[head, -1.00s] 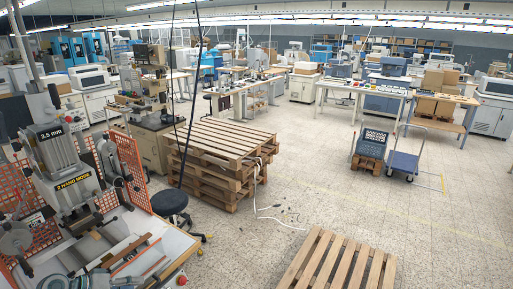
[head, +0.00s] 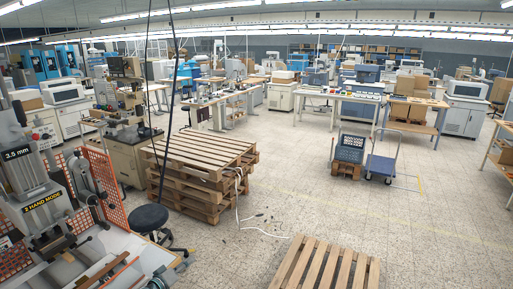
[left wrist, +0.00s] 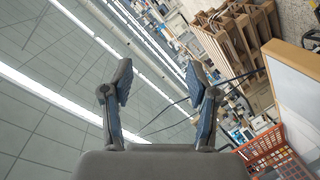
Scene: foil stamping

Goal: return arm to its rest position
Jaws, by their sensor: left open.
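My left gripper (left wrist: 158,78) shows in the left wrist view with its two dark fingers spread wide apart. Nothing is between them. It is tilted, with ceiling lights and grey ceiling panels behind it. In the head view I cannot clearly make it out; a small dark shape at the bottom left edge may be part of it. My right gripper is in neither view. The stamping press (head: 45,205), marked "2 HAND MODE", stands at the left of the head view on a white-topped bench (head: 128,243).
An orange mesh guard (head: 106,190) stands beside the press and shows in the left wrist view (left wrist: 275,155). A black stool (head: 150,218), stacked pallets (head: 200,150) and a low pallet (head: 325,268) stand on the floor. A trolley (head: 382,166) is farther back. The right floor is largely clear.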

